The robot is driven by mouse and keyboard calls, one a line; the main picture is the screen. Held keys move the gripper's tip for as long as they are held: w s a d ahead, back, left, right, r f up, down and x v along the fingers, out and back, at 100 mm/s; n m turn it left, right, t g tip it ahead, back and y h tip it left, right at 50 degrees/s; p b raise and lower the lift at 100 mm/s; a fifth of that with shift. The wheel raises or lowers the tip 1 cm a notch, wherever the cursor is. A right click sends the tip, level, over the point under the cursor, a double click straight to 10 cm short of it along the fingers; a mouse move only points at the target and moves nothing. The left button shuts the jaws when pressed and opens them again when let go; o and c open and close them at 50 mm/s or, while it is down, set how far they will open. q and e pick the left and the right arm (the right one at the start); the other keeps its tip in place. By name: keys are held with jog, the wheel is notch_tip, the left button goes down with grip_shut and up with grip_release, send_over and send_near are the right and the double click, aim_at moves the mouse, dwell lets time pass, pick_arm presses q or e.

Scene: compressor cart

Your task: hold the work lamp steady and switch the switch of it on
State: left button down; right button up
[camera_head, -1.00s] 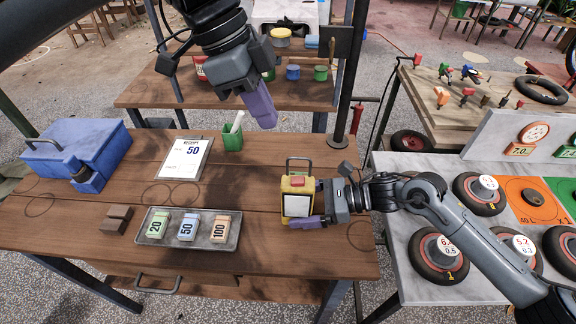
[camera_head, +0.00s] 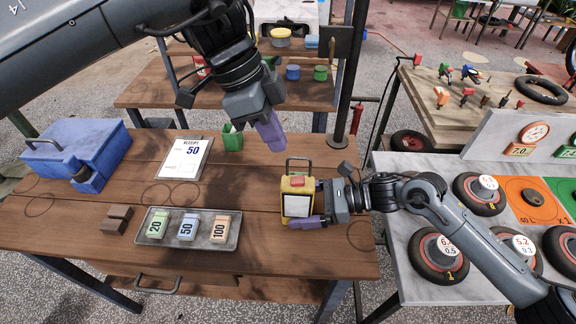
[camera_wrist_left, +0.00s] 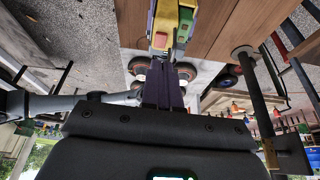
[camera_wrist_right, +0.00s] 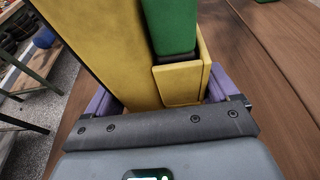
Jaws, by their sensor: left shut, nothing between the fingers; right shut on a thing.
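The work lamp (camera_head: 285,205) is a yellow box with a white front panel, a dark carrying handle and a red piece (camera_head: 297,181) on top. It stands upright on the wooden table. It also shows in the left wrist view (camera_wrist_left: 161,38), and fills much of the right wrist view (camera_wrist_right: 110,45), where a green part shows on its side. My right gripper (camera_head: 312,202) is shut on the lamp from the right. My left gripper (camera_head: 271,136) is shut and empty, above and behind the lamp, apart from it. Its purple fingers (camera_wrist_left: 163,85) point toward the lamp.
A metal tray (camera_head: 158,242) with number cards lies left of the lamp. A receipt clipboard (camera_head: 170,170), a green cup (camera_head: 232,138), a brown block (camera_head: 116,220) and a blue toolbox (camera_head: 90,145) are farther left. A dark post (camera_head: 345,100) rises behind.

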aim_at(302, 180)
pick_arm(q)
jog(key=x, duration=0.8)
jog(key=shift+a+f, duration=0.15)
jog(key=shift+a, duration=0.15)
jog(key=shift+a+f+h, duration=0.25)
jog(key=shift+f+h, duration=0.4)
jog(key=shift+h, duration=0.25)
jog(key=shift+d+r, duration=0.1)
pick_arm(e)
jog(key=shift+a, duration=0.1)
pick_arm(q)
jog(key=shift+d, duration=0.1)
jog(key=shift+s+d, duration=0.1)
jog(key=shift+d, duration=0.35)
jog(key=shift+d+r, duration=0.2)
jog(key=shift+d, duration=0.1)
